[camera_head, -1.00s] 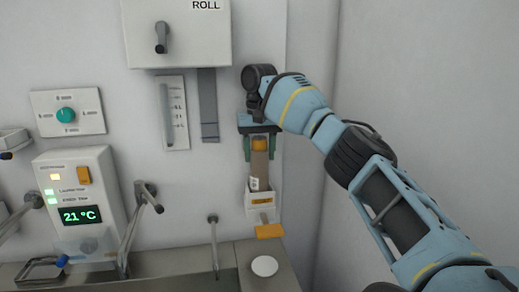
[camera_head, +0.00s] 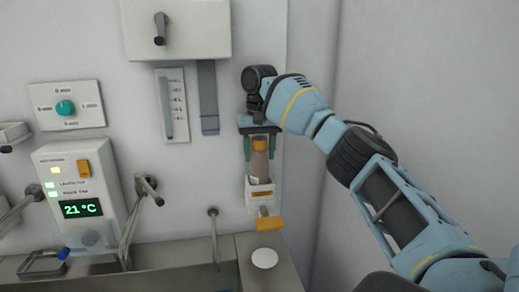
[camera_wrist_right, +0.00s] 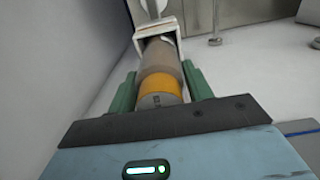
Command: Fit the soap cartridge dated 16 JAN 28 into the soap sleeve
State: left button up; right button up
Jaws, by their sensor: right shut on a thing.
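The soap cartridge (camera_head: 260,165) is a brownish cylinder with an orange band near its top. It stands roughly upright; its date cannot be read. My right gripper (camera_head: 261,147) is shut on its upper part, with green fingers on both sides. The white soap sleeve (camera_head: 260,203) is on the wall below the gripper, and the cartridge's lower end is at its mouth, partly hidden by its front. In the right wrist view the cartridge (camera_wrist_right: 160,58) runs from between the fingers (camera_wrist_right: 161,90) to the sleeve (camera_wrist_right: 138,37). My left gripper is not in view.
An orange lever (camera_head: 269,224) sticks out under the sleeve. A white round disc (camera_head: 264,258) lies on the metal ledge below. A control box (camera_head: 80,205) reading 21 °C, a dial panel (camera_head: 67,108) and thin metal taps are to the left. The right wall is bare.

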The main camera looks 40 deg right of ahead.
aim_at(259, 138)
jog(key=shift+f, duration=0.85)
jog(key=o, duration=1.3)
jog(key=shift+r, duration=3.9)
jog(key=shift+f, duration=0.1)
